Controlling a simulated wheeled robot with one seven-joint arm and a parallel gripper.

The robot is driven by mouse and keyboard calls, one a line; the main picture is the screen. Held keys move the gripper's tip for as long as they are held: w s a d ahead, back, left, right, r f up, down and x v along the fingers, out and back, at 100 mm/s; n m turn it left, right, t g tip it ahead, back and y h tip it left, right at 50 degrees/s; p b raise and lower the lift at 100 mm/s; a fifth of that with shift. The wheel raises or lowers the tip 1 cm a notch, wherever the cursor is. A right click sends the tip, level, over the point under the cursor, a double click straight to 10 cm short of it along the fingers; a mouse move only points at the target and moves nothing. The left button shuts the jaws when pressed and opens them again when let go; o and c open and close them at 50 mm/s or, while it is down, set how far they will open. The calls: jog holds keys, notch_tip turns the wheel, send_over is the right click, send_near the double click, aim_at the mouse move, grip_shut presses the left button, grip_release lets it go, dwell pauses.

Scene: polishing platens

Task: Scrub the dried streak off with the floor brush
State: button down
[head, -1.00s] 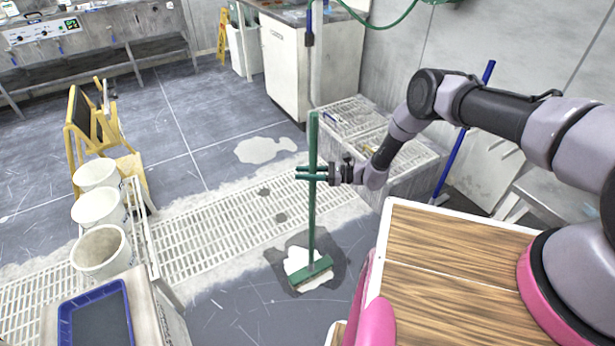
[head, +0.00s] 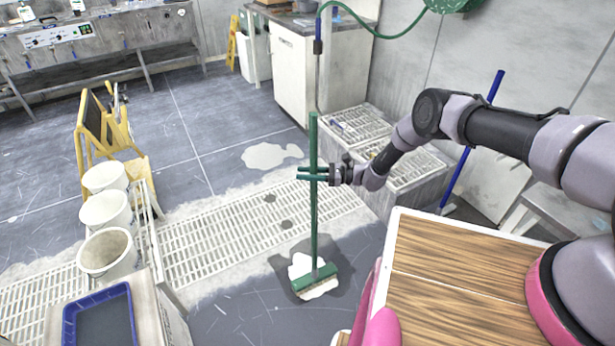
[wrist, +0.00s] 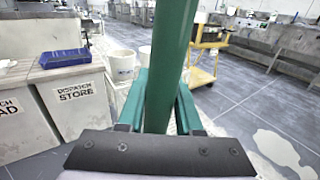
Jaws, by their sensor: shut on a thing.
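The green floor brush (head: 314,220) stands nearly upright in the head view. Its head (head: 314,278) rests on a pale patch (head: 303,264) on the floor, which has a darker, wet-looking area around it. The brush head hides part of that patch. My gripper (head: 312,174) is shut on the brush handle about midway up. In the wrist view the handle (wrist: 172,70) rises between the two green fingers. A second pale patch (head: 271,155) lies on the floor beyond the grating. I cannot tell which patch is the dried streak.
A floor grating (head: 235,230) runs behind the brush. White buckets (head: 106,252) and a blue tray (head: 100,318) stand at left, near a yellow stand (head: 95,130). A blue-handled tool (head: 470,140) leans at right. Dark floor lies open around the brush.

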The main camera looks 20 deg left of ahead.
jog(key=shift+w+a+r, duration=0.1)
jog(key=shift+w+a, duration=1.1)
jog(key=shift+a, duration=0.2)
jog(key=shift+w+a+r, duration=0.15)
jog(key=shift+w+a, duration=1.05)
jog(key=shift+a, duration=0.15)
jog(key=shift+w+a, duration=0.1)
